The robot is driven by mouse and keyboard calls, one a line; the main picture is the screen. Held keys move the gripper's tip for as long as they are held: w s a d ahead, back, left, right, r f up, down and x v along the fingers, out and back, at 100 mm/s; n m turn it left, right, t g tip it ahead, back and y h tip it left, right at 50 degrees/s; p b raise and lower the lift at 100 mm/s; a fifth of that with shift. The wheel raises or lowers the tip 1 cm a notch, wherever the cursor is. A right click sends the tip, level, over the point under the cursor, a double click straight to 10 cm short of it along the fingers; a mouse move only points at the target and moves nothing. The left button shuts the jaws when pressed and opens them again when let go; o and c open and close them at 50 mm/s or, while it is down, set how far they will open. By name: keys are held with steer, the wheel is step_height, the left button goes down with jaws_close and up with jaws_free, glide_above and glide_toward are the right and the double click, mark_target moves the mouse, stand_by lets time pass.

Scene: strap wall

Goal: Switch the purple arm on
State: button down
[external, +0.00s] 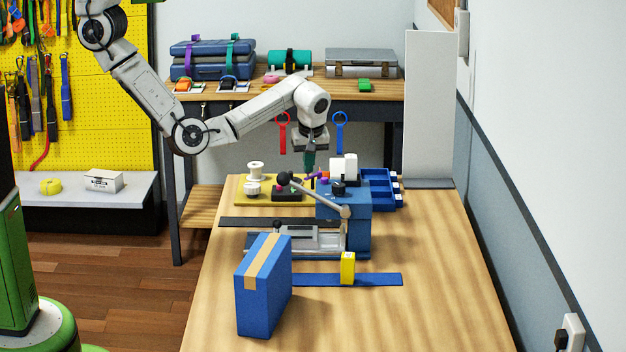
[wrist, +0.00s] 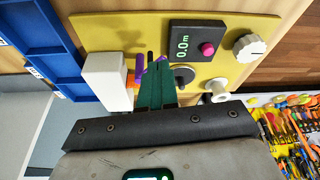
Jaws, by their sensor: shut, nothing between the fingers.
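The purple arm (external: 312,176) is a small lever near the back of the table, on or beside the yellow board (external: 243,199). In the wrist view purple parts of the purple arm (wrist: 139,68) show just past my fingertips. My gripper (external: 309,165) points down over it, its teal fingers shut and empty. In the wrist view my gripper (wrist: 153,75) overlaps the purple parts, so I cannot tell whether it touches them. The fingers partly hide the lever, and its on or off position is unclear.
A white block (wrist: 108,80) stands close beside the fingers. A black display box (wrist: 196,42) with a magenta button, a white knob (wrist: 249,47) and a white spool (wrist: 217,90) are nearby. A blue tray (external: 378,190) and a long metal lever (external: 320,197) flank the area.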

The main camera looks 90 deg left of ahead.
steer(key=s+m, duration=0.1)
steer(key=a+m, duration=0.1)
steer(key=m, duration=0.1)
steer(key=s+a+m+t, duration=0.1)
steer(key=shift+s+f+m, duration=0.1)
steer(key=shift+s+m, duration=0.2)
steer(key=shift+s, duration=0.05)
steer(key=a+m, duration=0.1)
steer(key=s+m+t, duration=0.1)
steer(key=m, duration=0.1)
steer(key=shift+a+m, duration=0.3)
steer(key=shift+a, duration=0.05)
steer(key=shift+d, duration=0.1)
steer(key=shift+w, duration=0.15)
steer(key=shift+w+a, duration=0.3)
steer(key=shift+w, duration=0.35)
steer(key=v, duration=1.1)
steer(key=shift+a, duration=0.2)
